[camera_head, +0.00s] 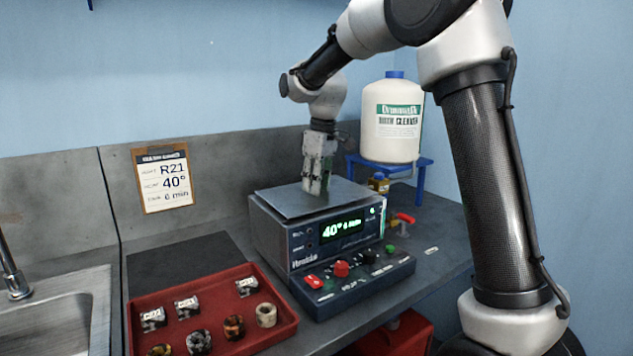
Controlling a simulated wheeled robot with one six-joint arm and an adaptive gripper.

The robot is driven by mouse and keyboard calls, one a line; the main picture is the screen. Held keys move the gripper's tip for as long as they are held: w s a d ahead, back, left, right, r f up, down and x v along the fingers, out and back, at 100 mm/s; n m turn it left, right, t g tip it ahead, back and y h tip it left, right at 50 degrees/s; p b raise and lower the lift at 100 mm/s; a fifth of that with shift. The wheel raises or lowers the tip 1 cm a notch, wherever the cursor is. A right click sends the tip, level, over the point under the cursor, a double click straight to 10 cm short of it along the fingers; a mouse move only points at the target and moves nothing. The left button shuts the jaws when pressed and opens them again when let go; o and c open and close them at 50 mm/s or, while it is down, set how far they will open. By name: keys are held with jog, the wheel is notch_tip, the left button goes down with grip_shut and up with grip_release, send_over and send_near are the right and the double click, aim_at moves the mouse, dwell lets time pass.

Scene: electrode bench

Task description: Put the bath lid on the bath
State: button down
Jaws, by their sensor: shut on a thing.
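The bath (290,249) is a dark grey box on the bench, with a lit green display reading 40° and 6 min. The bath lid (283,202) is a flat grey plate over the bath's open top, covering it. It looks level and close to the rim, but I cannot tell whether it rests fully on it. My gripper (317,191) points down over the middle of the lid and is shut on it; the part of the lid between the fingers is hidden.
A red tray (285,315) with several small jars and electrodes stands front left, beside a sink (60,320). A white cleaner bottle (391,125) stands on a blue stand (420,163) behind the bath. A control panel (362,284) with knobs fronts the bath. A clipboard card (163,177) hangs behind.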

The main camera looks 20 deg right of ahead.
jog(key=shift+f, duration=0.4)
jog(key=c, duration=0.6)
grip_release()
jog(key=shift+o, duration=0.2)
jog(key=shift+r, duration=3.55)
